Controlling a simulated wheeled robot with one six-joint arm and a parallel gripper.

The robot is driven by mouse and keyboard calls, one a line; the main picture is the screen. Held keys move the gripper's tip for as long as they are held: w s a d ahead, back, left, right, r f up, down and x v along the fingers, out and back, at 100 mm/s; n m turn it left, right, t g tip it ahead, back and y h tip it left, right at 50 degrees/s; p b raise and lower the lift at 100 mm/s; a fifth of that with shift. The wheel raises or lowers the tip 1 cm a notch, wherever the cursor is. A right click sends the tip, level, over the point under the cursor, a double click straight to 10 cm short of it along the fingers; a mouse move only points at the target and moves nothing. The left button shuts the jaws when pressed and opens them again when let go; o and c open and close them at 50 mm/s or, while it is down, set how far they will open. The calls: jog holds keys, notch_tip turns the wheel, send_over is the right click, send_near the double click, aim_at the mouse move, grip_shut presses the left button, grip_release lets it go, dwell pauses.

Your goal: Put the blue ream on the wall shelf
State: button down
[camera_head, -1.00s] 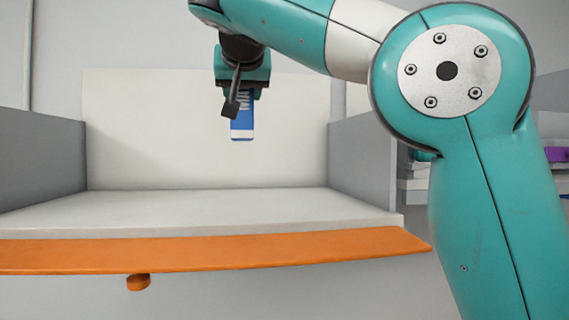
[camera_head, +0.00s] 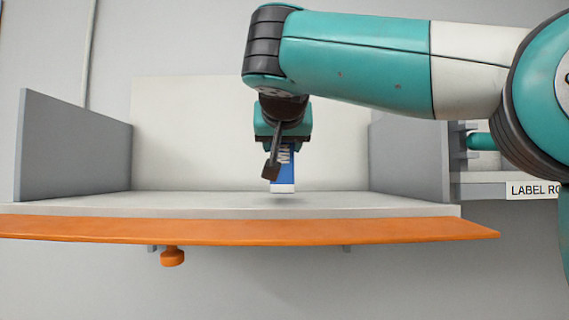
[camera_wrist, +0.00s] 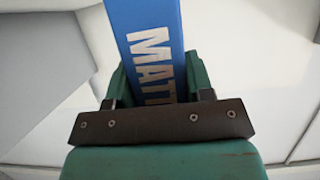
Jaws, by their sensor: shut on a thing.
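The blue ream (camera_head: 283,171) hangs upright below my gripper (camera_head: 283,144), with a white band at its lower end. In the head view it is over the wall shelf (camera_head: 330,203), close above the board; a soft shadow lies under it and I cannot tell whether it touches. In the wrist view the ream (camera_wrist: 150,45) shows white lettering and sits between the green fingers of my gripper (camera_wrist: 155,75), which is shut on it. Part of the ream is hidden by the gripper and wrist parts.
The shelf has a grey left side panel (camera_head: 72,145), a grey right panel (camera_head: 410,160) and a pale back panel (camera_head: 190,130). An orange front lip (camera_head: 250,232) with a knob (camera_head: 172,257) runs along its edge. A labelled ledge (camera_head: 535,190) is at right. The shelf board looks otherwise clear.

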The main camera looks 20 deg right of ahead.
jog(key=shift+f+b, duration=0.35)
jog(key=shift+f, duration=0.45)
jog(key=shift+f, duration=0.15)
jog(key=c, duration=0.5)
grip_release()
jog(key=shift+f, duration=0.1)
jog(key=shift+r, duration=0.3)
jog(key=p+v, duration=0.1)
jog(key=v, duration=1.1)
jog(key=shift+f+p, duration=0.15)
jog(key=shift+p, duration=0.15)
